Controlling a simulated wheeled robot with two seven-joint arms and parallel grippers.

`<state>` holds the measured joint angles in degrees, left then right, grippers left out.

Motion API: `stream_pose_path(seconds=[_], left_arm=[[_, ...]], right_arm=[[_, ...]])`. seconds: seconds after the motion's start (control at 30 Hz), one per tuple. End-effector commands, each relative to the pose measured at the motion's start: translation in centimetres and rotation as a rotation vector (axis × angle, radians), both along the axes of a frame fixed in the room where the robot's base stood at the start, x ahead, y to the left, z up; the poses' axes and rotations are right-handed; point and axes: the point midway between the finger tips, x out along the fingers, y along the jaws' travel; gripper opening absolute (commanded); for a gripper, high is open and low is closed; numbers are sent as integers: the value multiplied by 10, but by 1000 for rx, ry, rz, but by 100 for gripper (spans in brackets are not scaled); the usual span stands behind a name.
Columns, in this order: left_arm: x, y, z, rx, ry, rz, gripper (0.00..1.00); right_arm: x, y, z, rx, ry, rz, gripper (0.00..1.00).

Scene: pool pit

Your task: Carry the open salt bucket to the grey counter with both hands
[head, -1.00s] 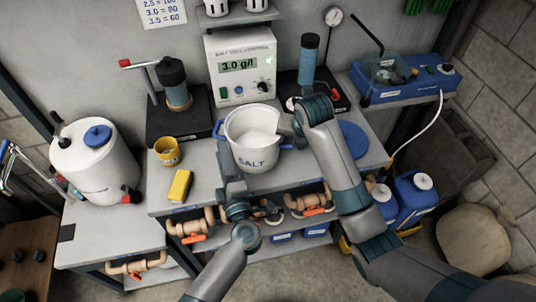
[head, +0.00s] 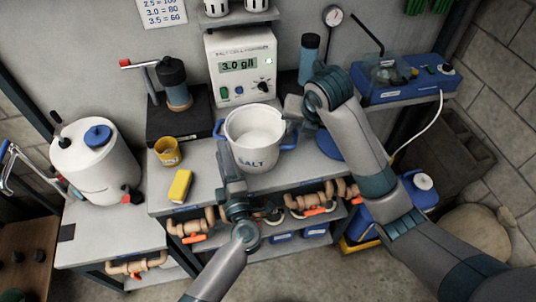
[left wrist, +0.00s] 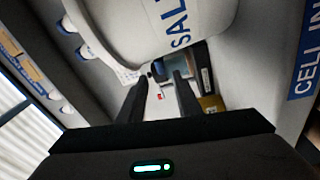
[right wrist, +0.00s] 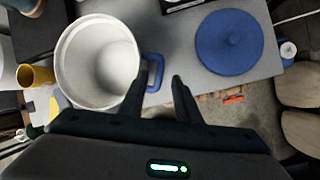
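The open white salt bucket (head: 256,159), marked SALT, stands upright on the grey counter (head: 208,166) with white salt inside. It has blue handles on its left (head: 219,130) and right (head: 290,138) sides. My left gripper (head: 223,150) is below the left handle, close to the bucket's front left; in the left wrist view its fingers (left wrist: 160,84) are apart and empty, with the bucket wall above. My right gripper (head: 290,108) is above and beside the right handle. In the right wrist view its fingers (right wrist: 157,82) are apart, with the handle just beyond the left fingertip.
A blue lid (right wrist: 229,42) lies right of the bucket, mostly behind my right arm in the head view. A yellow cup (head: 168,151) and yellow block (head: 180,185) lie left. The salt cell control box (head: 240,67) stands behind. A white tank (head: 95,168) stands far left.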

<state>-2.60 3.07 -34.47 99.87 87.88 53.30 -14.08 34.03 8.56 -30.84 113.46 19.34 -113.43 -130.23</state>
Motion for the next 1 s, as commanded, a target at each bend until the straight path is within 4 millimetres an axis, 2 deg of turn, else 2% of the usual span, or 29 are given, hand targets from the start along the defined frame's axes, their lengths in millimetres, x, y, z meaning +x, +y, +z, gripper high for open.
stream_pose_path(seconds=[0.23,1.0], left_arm=[[0,0,0,0,0,0,31],[0,0,0,0,0,0,31]], right_arm=[[-6,-3,11,-3,3,-1,30],[-7,-3,11,-3,5,-2,30]])
